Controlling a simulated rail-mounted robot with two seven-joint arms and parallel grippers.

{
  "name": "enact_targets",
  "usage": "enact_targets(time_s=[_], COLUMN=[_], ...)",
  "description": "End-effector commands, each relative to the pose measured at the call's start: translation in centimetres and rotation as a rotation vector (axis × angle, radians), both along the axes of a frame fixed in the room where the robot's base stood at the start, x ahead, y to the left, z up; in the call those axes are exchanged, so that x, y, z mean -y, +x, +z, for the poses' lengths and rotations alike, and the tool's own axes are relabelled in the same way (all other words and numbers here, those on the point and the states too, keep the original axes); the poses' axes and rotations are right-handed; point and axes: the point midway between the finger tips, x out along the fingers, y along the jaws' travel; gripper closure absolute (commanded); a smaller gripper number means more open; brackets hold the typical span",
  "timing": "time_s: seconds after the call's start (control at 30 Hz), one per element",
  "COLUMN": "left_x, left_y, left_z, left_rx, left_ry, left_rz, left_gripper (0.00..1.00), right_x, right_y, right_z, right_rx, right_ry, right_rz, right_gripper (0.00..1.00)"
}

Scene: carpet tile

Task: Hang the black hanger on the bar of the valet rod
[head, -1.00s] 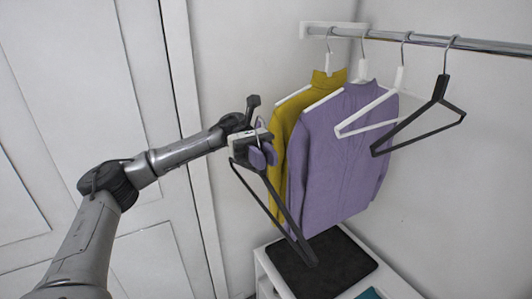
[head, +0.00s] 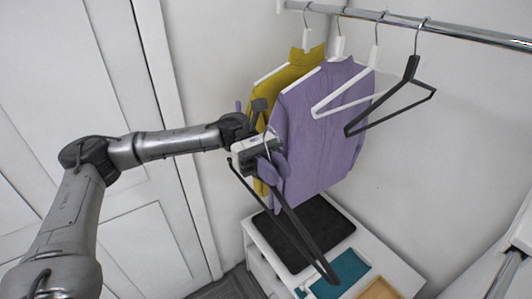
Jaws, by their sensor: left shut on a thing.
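My left gripper (head: 264,160) is shut on a black hanger (head: 301,228) near its neck. The hanger's hook shows just above the fingers, and its arms slant down to the lower right over the shelf unit. The held hanger is apart from any bar. A chrome bar (head: 455,31) crosses the top right, with another black hanger (head: 412,69) hanging on it. A grey metal bar (head: 504,274) is cut off at the lower right edge; I cannot tell which bar is the valet rod. My right gripper is not in view.
A mustard garment (head: 292,68), a purple garment (head: 322,125) and a bare white hanger (head: 374,58) hang from the chrome bar, close behind my left gripper. Below, a white shelf unit (head: 262,238) holds a dark mat (head: 318,232) and a teal item (head: 340,272).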

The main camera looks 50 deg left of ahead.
Motion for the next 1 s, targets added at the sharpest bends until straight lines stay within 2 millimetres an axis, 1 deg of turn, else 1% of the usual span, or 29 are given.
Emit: enact_targets(time_s=[0.03, 0.1, 1.0], left_x=[0.7, 1.5, 11.8], left_y=[-0.1, -0.1, -0.4], left_z=[0.4, 0.4, 0.4], left_rx=[0.000, 0.000, 0.000], left_ry=[0.000, 0.000, -0.001], left_rz=[-0.004, -0.004, -0.003], left_gripper=[1.00, 1.00, 1.00], right_x=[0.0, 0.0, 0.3], right_y=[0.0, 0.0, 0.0], right_z=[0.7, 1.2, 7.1], right_rx=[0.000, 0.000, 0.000], right_ry=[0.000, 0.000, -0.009], right_rz=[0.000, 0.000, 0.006], right_gripper=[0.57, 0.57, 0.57])
